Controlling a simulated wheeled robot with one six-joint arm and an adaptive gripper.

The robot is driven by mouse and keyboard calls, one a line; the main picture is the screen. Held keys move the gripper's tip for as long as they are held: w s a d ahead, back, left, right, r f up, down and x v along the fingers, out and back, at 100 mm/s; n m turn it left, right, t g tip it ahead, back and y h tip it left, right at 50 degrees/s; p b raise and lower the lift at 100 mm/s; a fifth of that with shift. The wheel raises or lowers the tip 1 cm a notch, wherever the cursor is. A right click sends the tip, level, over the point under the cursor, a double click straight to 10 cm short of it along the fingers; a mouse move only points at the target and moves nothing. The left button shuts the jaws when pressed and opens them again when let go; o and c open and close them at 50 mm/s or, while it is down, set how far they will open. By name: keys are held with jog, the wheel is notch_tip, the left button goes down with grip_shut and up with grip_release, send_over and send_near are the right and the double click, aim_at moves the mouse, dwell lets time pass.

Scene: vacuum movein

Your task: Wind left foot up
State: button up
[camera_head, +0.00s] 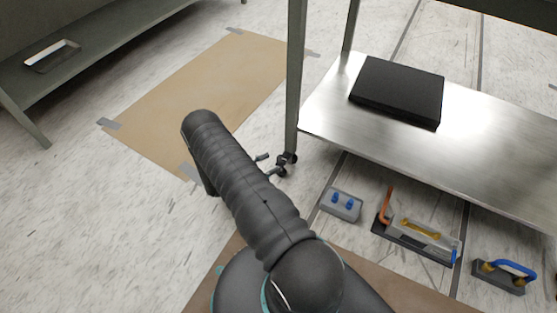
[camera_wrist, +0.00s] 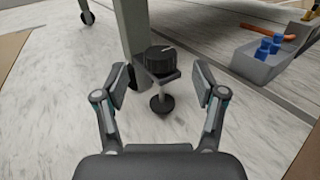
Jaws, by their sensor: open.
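The left foot shows in the wrist view: a round black knob (camera_wrist: 161,58) with a white mark on top, a grey bracket beside the table leg (camera_wrist: 132,32), and a short stem down to a dark foot pad (camera_wrist: 162,104). I cannot tell whether the pad touches the floor. My gripper (camera_wrist: 161,80) is open, one finger to each side of the knob, with gaps on both sides and nothing held. In the head view my gripper's dark fingers (camera_head: 268,165) show at the base of the table leg (camera_head: 295,85), partly hidden by my arm.
A steel shelf (camera_head: 400,150) with a flat black box (camera_head: 398,92) hangs low on the right. On the floor lie a grey box with blue pegs (camera_head: 341,204), a tool tray (camera_head: 415,240) and a blue-handled tool (camera_head: 500,275). A taped brown sheet (camera_head: 200,90) lies left.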

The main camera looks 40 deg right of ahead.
jog(key=w+a, duration=0.1)
jog(key=a, duration=0.5)
jog(key=shift+f, duration=0.1)
dwell(0.4)
